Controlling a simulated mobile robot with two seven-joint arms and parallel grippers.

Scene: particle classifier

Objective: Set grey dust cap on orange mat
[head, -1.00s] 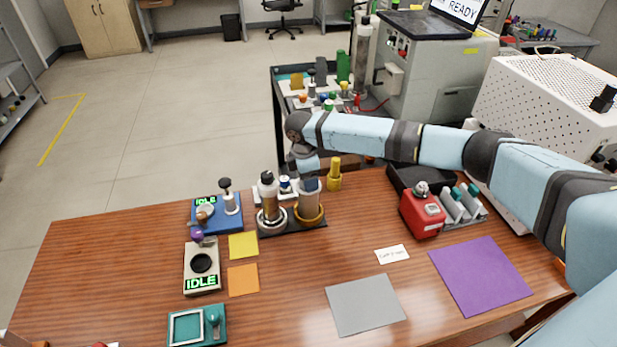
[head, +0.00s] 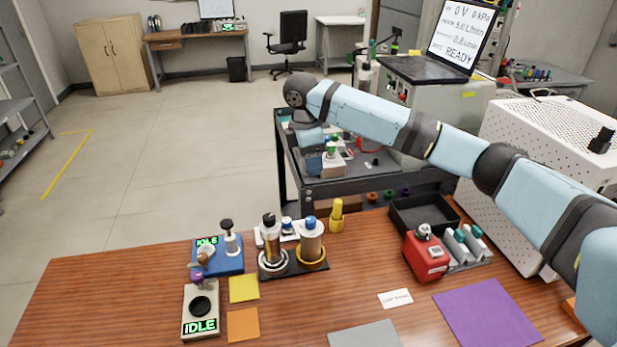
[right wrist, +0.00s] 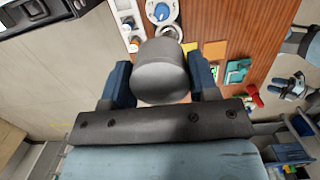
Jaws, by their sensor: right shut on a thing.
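The orange mat (head: 243,324) lies flat on the wooden table near the front left, just below a yellow mat (head: 244,288). It also shows in the right wrist view (right wrist: 215,50), beyond the fingers. My right gripper (head: 312,168) is up beyond the table's back edge, in front of the dark cart in the head view. In the right wrist view its blue fingers are shut on the grey dust cap (right wrist: 160,72), a rounded grey piece. The cap cannot be made out in the head view. No part of the mat is covered. My left gripper is out of view.
Two upright cylinders on a dark base (head: 293,268) and a yellow post (head: 337,216) stand by the back edge. An IDLE device (head: 201,312) sits left of the mats. A red box (head: 425,257), black tray (head: 424,212) and purple mat (head: 487,312) are at right.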

